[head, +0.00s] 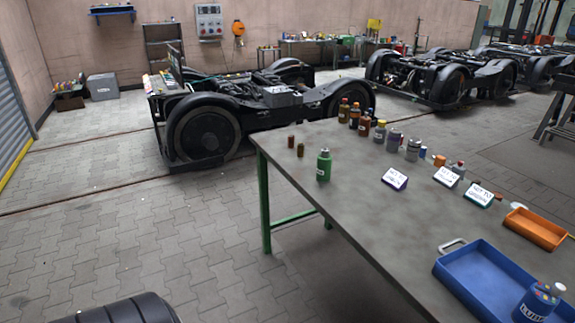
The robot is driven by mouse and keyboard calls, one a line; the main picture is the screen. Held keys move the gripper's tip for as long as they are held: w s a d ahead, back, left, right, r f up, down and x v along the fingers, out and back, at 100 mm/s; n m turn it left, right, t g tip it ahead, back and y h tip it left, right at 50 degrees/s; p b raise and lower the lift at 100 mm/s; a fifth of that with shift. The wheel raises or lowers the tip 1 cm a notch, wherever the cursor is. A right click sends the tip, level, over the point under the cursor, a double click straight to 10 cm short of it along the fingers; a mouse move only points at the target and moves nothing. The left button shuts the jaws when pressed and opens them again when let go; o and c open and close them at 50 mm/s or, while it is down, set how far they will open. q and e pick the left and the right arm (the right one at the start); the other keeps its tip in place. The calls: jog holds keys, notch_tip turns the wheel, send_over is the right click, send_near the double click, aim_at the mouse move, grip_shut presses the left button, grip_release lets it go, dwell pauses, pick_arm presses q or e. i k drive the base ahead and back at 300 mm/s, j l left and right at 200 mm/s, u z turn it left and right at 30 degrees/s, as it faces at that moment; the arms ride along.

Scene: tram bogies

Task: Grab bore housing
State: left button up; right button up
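I cannot tell for certain which thing is the bore housing. A grey block-like part (282,97) sits on top of the nearest black bogie (213,122), which stands on the floor beyond the table. Neither of my grippers is in view.
A grey table with green legs (345,195) fills the right side. It bears a green bottle (323,165), several other bottles and cans, small signs, an orange tray (536,229) and a blue tray (478,283) with a blue bottle (538,302). More bogies (440,80) stand behind.

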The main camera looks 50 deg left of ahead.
aim_at(323, 170)
jog(key=u, duration=1.3)
